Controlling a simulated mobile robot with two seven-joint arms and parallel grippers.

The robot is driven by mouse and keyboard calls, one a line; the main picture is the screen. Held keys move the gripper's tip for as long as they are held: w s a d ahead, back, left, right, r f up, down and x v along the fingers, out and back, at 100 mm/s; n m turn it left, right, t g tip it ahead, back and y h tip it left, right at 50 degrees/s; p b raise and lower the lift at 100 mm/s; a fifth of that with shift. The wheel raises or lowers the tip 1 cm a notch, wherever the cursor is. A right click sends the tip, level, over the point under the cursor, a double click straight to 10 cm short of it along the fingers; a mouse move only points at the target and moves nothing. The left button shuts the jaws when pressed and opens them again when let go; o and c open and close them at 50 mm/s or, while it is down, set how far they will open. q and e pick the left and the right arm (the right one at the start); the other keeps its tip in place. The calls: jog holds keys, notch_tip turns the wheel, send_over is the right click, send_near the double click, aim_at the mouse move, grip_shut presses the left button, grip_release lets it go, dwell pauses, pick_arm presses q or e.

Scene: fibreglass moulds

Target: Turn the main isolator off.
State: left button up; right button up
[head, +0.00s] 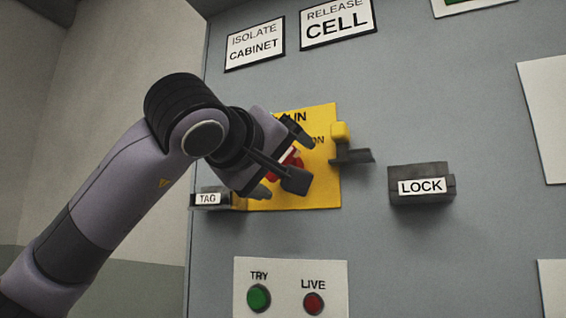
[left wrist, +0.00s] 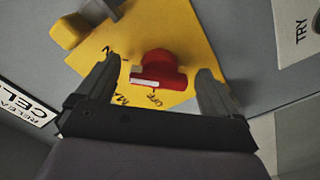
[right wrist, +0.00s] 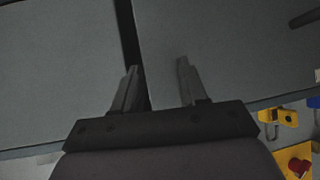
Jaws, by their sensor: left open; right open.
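The main isolator is a red rotary handle (left wrist: 160,72) on a yellow plate (left wrist: 98,48) marked MAIN, ON and OFF. In the head view the yellow plate (head: 322,185) is on the grey cabinet, and the red handle (head: 291,160) is mostly hidden behind my left gripper (head: 284,163). In the left wrist view my left gripper (left wrist: 159,66) is open, with one finger on each side of the handle and gaps visible. I cannot tell which mark the handle points to. My right gripper (right wrist: 158,66) is open and empty before grey panels, outside the head view.
A yellow block on a dark bracket (head: 342,143) stands at the plate's right edge. A LOCK box (head: 421,184) is further right, a TAG holder (head: 210,199) at lower left. Below is a white panel (head: 291,275) with a green TRY button (head: 258,298) and red LIVE light (head: 313,304).

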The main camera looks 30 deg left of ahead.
pick_arm(q)
jog(key=shift+w, duration=0.5)
jog(key=c, duration=1)
jog(key=shift+o, duration=0.2)
